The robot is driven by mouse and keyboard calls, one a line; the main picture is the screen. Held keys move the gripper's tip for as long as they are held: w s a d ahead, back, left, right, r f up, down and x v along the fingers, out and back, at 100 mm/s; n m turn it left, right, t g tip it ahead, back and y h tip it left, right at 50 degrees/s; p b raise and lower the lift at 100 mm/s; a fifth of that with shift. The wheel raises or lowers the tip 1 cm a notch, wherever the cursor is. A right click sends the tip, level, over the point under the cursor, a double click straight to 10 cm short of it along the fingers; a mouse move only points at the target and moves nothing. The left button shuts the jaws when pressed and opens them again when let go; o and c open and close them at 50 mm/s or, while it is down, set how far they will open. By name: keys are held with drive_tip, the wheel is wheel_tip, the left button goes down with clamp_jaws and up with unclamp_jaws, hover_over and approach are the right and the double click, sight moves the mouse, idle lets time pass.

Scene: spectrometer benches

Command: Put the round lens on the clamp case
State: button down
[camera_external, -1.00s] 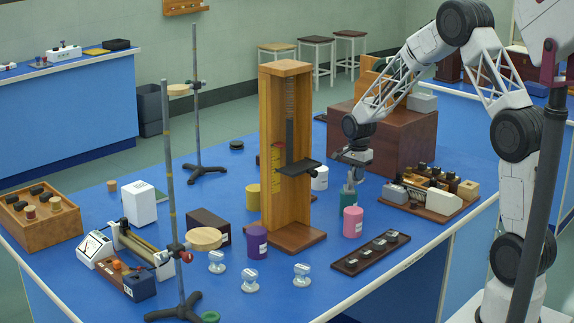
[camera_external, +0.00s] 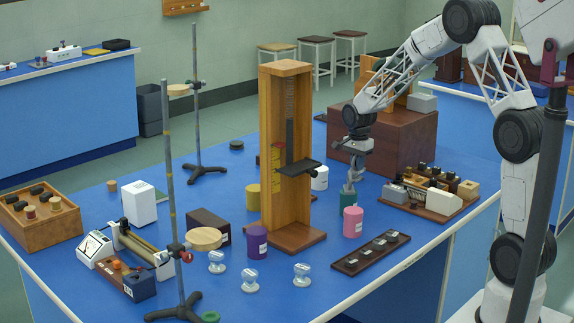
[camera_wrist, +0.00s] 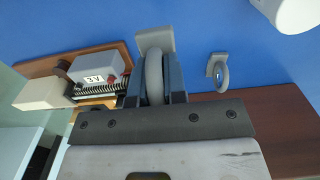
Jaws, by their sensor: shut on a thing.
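My gripper (camera_wrist: 152,85) is shut on a round lens, a grey ring (camera_wrist: 154,75) on a square grey foot (camera_wrist: 155,40), which sits between the two fingers in the wrist view. In the camera_external view my gripper (camera_external: 352,172) is above the table, in front of the large brown box; the lens there is small and hard to make out. A second ring on a foot (camera_wrist: 218,72) stands on the blue table in the wrist view. I cannot tell for sure which thing is the clamp case; the large brown box (camera_external: 400,145) is one closed case nearby.
A tall wooden stand (camera_external: 276,215) is to the left. A wooden board with apparatus (camera_external: 432,198) is to the right. A dark slotted tray (camera_external: 371,254) lies in front.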

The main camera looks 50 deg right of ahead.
drive_tip(key=w+a+r, duration=0.5)
drive_tip(key=a+r, duration=0.5)
drive_tip(key=a, duration=0.1)
drive_tip(key=w+a+r, duration=0.6)
drive_tip(key=a+r, duration=0.5)
drive_tip(key=a, duration=0.1)
drive_tip(key=w+a+r, duration=0.5)
drive_tip(key=a+r, duration=0.5)
drive_tip(key=a, duration=0.1)
drive_tip(key=s+a, duration=0.2)
drive_tip(key=a, duration=2.3)
drive_tip(key=s+a+f, duration=0.1)
drive_tip(key=s+f, duration=0.1)
drive_tip(key=f, duration=0.7)
drive_tip(key=s+a+f, duration=0.1)
drive_tip(key=s+f, duration=0.1)
drive_tip(key=f, duration=0.6)
drive_tip(key=w+d+f, duration=0.4)
drive_tip(key=d+f, duration=0.1)
drive_tip(key=f, duration=0.3)
drive_tip(key=shift+f, duration=0.1)
